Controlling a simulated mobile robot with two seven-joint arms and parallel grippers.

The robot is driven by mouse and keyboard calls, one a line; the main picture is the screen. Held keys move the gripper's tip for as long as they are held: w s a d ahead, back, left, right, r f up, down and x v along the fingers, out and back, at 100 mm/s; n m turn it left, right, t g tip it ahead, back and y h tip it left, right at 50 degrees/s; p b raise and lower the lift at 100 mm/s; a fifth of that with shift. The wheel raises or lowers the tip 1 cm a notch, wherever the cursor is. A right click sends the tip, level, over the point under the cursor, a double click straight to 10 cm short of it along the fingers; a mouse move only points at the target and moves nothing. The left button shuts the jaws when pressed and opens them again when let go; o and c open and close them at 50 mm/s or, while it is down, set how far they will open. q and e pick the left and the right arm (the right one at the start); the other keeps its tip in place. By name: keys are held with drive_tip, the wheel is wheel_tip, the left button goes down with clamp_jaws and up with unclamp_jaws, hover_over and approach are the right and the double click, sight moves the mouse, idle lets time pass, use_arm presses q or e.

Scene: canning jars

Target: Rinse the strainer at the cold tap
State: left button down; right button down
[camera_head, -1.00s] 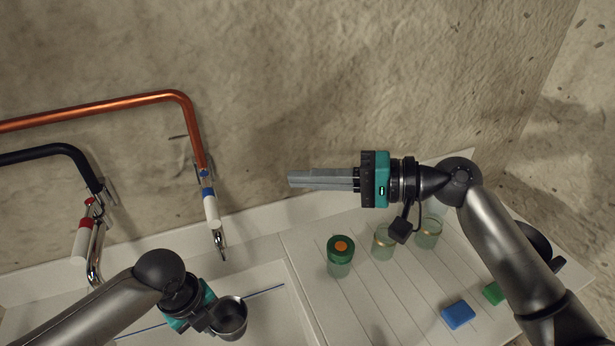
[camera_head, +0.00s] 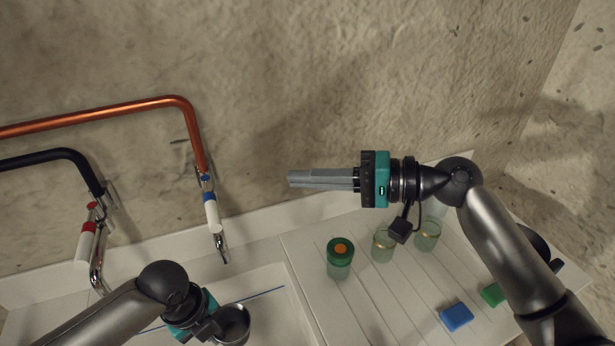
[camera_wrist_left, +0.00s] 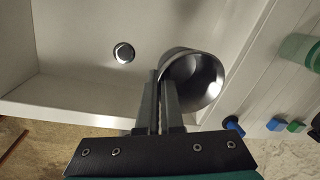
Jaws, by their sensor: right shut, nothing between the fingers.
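The strainer (camera_head: 232,325) is a small grey metal cup; it also shows in the left wrist view (camera_wrist_left: 196,78). My left gripper (camera_head: 207,325) is shut on its side, and the fingers (camera_wrist_left: 162,100) touch its wall in the wrist view. The strainer is over the white sink, below and slightly right of the cold tap. The cold tap (camera_head: 213,215) has a blue band, a white handle and a chrome spout. No water shows at its spout. My right gripper (camera_head: 290,178) is shut and empty, pointing left in front of the wall.
A red-banded tap (camera_head: 86,245) stands at the left. The sink (camera_head: 265,280) has a drain (camera_wrist_left: 124,52). On the ribbed board at right are a green-lidded jar (camera_head: 340,262), two more jars (camera_head: 383,245) (camera_head: 428,235), a blue block (camera_head: 456,317) and a green block (camera_head: 493,294).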

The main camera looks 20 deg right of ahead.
use_arm(q)
drive_tip(key=shift+r, duration=0.1)
idle(0.4)
drive_tip(key=s+r+p, duration=0.4)
drive_tip(key=s+p, duration=0.1)
drive_tip(key=p, duration=0.1)
drive_tip(key=shift+d, duration=0.15)
drive_tip(key=shift+d+f, duration=0.1)
idle(1.3)
